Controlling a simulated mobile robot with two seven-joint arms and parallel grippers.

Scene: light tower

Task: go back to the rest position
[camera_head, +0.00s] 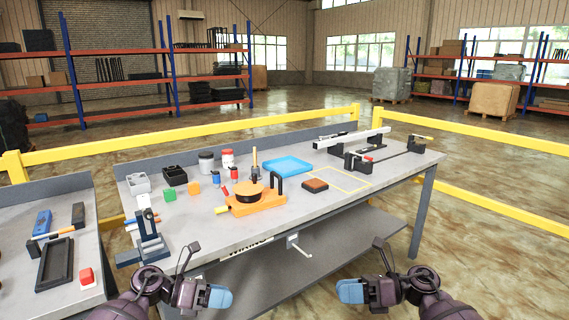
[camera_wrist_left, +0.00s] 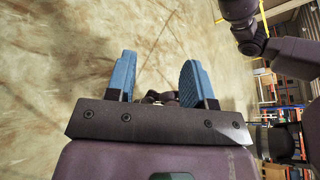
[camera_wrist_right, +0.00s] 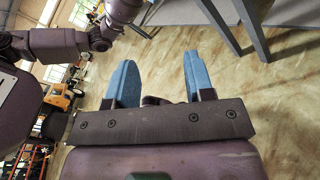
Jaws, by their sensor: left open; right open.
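My left gripper (camera_head: 219,297) is in front of the workbench's near edge, low in the head view, with nothing in it. In the left wrist view its two blue fingers (camera_wrist_left: 160,80) stand apart with bare floor behind them. My right gripper (camera_head: 351,291) is level with it, further right, also clear of the bench and empty. In the right wrist view its blue fingers (camera_wrist_right: 157,82) are apart over bare floor. In the head view the two grippers point towards each other with a gap between them.
The grey workbench (camera_head: 330,199) holds an orange fixture (camera_head: 254,204), a blue tray (camera_head: 287,166), a dark blue press (camera_head: 150,240) and several small parts. A second table (camera_head: 88,212) stands left. Yellow rails (camera_head: 230,126) run behind. Floor right of the bench is clear.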

